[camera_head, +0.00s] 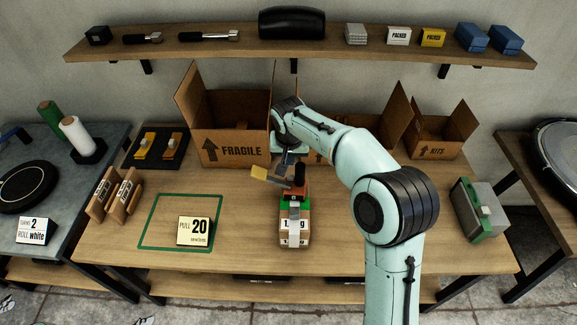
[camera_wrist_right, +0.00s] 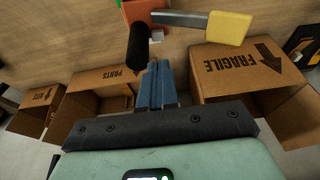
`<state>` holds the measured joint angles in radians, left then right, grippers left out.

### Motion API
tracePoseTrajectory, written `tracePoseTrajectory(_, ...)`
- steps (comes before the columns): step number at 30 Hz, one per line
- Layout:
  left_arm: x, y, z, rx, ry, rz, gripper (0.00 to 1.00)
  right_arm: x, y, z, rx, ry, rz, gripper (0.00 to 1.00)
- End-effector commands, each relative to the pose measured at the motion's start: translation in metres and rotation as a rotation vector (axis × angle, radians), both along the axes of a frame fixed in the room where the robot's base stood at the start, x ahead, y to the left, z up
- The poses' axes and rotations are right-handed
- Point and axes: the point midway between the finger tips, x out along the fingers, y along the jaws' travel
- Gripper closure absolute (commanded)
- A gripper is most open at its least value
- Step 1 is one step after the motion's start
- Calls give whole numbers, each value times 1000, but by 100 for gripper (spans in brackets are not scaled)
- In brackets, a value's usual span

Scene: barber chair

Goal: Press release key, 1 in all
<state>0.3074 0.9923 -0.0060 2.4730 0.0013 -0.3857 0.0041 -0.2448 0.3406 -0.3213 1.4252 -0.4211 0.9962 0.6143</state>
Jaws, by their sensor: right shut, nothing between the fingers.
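A strapping tool with an orange-red body (camera_head: 293,191) and a green base sits on a small strapped carton (camera_head: 304,228) at the middle of the bench. Its black upright grip (camera_head: 300,174) and its lever with a yellow end (camera_head: 259,172) stick out; the grip (camera_wrist_right: 138,46) and yellow end (camera_wrist_right: 229,27) also show in the wrist view. A small grey piece (camera_wrist_right: 157,34) beside the tool body may be the release key; I cannot tell. My right gripper (camera_head: 288,158) is shut and empty, just behind the tool, its blue fingers (camera_wrist_right: 155,68) apart from it. My left gripper is out of view.
Open cartons, one marked FRAGILE (camera_head: 232,146) and one marked KITS (camera_head: 435,134), stand along the back. A PULL 20 sign (camera_head: 196,231) stands in a green outline at left. A grey-green device (camera_head: 480,210) is at right. The bench's front left is mostly clear.

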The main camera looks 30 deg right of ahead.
Motion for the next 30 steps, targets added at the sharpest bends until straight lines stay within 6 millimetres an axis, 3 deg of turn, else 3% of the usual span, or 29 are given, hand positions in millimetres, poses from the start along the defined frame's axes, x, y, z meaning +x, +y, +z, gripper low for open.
tracePoseTrajectory(3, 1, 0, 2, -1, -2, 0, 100, -3, 4, 20, 1, -5, 2, 100)
tracePoseTrajectory(9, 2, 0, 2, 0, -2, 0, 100, -7, 5, 33, 0, -4, 1, 100)
tracePoseTrajectory(30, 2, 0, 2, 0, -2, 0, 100, -7, 5, 34, 0, -4, 1, 100)
